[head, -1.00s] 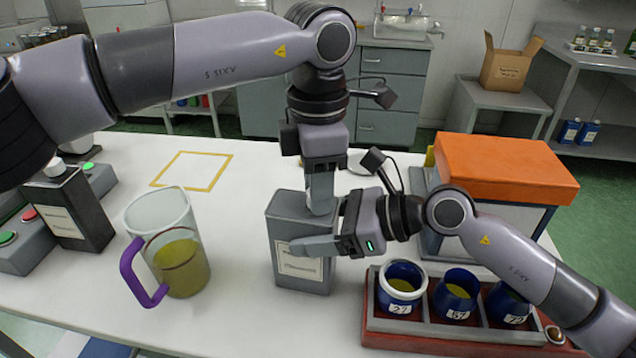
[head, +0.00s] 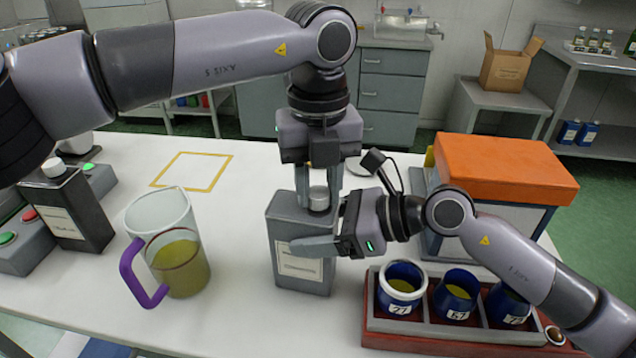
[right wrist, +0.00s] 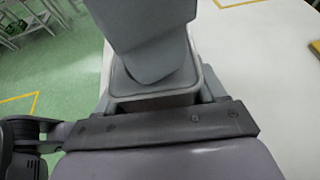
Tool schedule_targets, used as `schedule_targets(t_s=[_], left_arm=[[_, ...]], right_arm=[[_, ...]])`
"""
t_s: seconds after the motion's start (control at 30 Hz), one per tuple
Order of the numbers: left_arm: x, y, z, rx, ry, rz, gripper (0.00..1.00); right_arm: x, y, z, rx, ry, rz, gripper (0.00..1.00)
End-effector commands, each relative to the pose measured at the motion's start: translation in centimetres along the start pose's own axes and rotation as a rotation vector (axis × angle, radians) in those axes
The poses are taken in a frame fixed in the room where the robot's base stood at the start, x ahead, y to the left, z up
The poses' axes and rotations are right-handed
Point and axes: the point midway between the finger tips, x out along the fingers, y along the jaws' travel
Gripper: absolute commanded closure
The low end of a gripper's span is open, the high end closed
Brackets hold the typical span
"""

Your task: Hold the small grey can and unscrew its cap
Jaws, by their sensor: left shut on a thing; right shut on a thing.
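The small grey can (head: 302,272) stands upright on the white table, with a pale label on its front. Its light grey cap (head: 319,197) sits on the can's top. My left gripper (head: 319,194) points straight down from above and is shut on the cap, one finger on each side. My right gripper (head: 318,245) comes in from the right and is shut on the can's body. The right wrist view shows the can's top rim (right wrist: 150,98) close up, largely hidden by my left gripper (right wrist: 160,70).
A measuring jug (head: 180,262) with yellow-green liquid and a purple handle stands left. A dark can (head: 68,212) stands farther left beside button boxes. A red tray (head: 430,340) with blue jars is at front right, and an orange-lidded box (head: 505,168) behind it.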

Motion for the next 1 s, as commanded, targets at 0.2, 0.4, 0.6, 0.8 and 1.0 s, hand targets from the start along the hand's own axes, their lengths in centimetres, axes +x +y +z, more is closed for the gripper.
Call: schedule_targets(t_s=[0.2, 0.4, 0.6, 0.8, 1.0], left_arm=[[-0.01, -0.04, -0.02, -0.056, 0.0, -0.001, 1.0], [-0.02, -0.04, -0.03, -0.058, 0.0, 0.0, 1.0], [-0.02, -0.03, -0.02, -0.057, 0.0, 0.0, 1.0], [-0.22, -0.04, -0.01, -0.057, 0.0, -0.001, 1.0], [-0.87, -0.04, 0.0, -0.057, 0.0, 0.0, 1.0]], right_arm=[[-0.02, -0.06, -0.03, -0.001, 0.001, -0.002, 1.0], [-0.02, -0.05, -0.02, -0.001, 0.001, -0.001, 1.0], [-0.02, -0.05, -0.02, -0.001, 0.001, -0.001, 1.0], [-0.02, -0.04, -0.02, -0.001, 0.001, -0.001, 1.0], [-0.02, -0.04, -0.01, -0.001, 0.001, -0.001, 1.0]])
